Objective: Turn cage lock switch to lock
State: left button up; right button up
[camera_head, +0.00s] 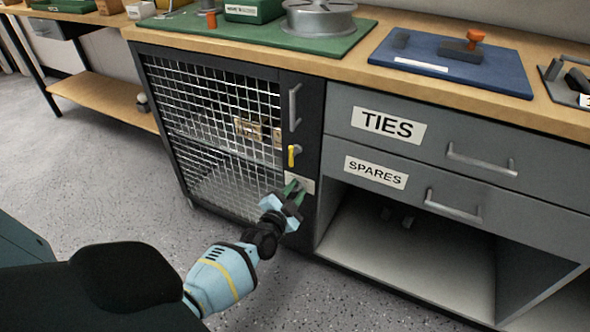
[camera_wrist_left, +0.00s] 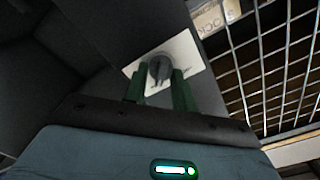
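The cage lock switch is a dark round knob (camera_wrist_left: 159,68) on a pale plate (camera_wrist_left: 189,55). In the head view the plate (camera_head: 304,184) sits low on the dark frame right of the mesh door, and my gripper mostly hides the knob. My left gripper (camera_head: 294,191) is at the switch. In the left wrist view its two green fingers (camera_wrist_left: 158,82) are apart, one on each side of the knob. I cannot tell whether they touch it. The lettering on the plate is not readable. My right gripper is not in view.
The mesh cage door (camera_head: 215,130) has a grey handle (camera_head: 294,107) and a yellow latch (camera_head: 293,155) above the switch. Drawers marked TIES (camera_head: 388,125) and SPARES (camera_head: 376,172) stand to the right, above an open shelf (camera_head: 405,260). The floor (camera_head: 90,180) at left is clear.

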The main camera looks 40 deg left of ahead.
pick_arm(q)
jog(key=c, duration=0.4)
